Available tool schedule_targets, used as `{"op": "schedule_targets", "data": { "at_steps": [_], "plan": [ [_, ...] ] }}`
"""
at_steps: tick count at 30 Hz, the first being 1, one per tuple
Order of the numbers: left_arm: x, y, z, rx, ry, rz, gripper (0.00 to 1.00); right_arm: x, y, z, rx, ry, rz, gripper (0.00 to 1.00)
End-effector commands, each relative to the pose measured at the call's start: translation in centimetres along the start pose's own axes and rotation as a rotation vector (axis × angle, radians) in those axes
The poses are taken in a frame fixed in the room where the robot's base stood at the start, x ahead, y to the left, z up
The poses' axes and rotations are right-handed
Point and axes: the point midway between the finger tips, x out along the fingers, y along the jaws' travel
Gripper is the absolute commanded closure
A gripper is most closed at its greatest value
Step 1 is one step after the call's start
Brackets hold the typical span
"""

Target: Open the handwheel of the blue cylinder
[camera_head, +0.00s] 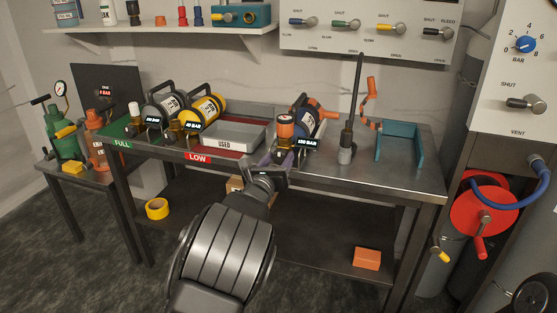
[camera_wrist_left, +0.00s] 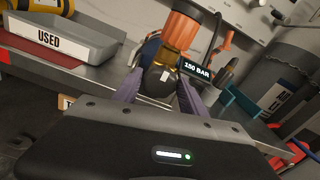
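The blue cylinder (camera_head: 303,113) lies on the metal bench, with its valve end toward me and a "150 BAR" label beside it. Its orange handwheel (camera_head: 285,119) sits on top of the brass valve; it also shows in the left wrist view (camera_wrist_left: 181,29). A little of the blue body (camera_wrist_left: 151,49) shows behind the valve. My left gripper (camera_head: 279,161) is at the bench's front edge, just in front of and below the handwheel. In the left wrist view its purple fingers (camera_wrist_left: 158,88) stand apart, with the brass valve between or just beyond them. Contact cannot be told. My right gripper is not in view.
Left of the cylinder stands a grey "USED" tray (camera_head: 236,137), with yellow (camera_head: 207,108) and grey (camera_head: 165,104) cylinders beyond it.

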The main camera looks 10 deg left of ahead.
Motion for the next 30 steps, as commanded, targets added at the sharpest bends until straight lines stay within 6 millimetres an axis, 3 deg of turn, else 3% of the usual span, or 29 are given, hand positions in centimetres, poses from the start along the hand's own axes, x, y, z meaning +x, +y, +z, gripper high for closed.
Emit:
{"op": "schedule_targets", "data": {
  "at_steps": [16, 30],
  "plan": [
    [-0.02, 0.02, 0.01, 0.0, 0.0, 0.0, 0.97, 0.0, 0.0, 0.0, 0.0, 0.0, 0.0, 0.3],
    [0.0, 0.04, -0.15, -0.073, -0.001, -0.001, 0.98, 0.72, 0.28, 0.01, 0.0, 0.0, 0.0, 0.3]
  ]
}}
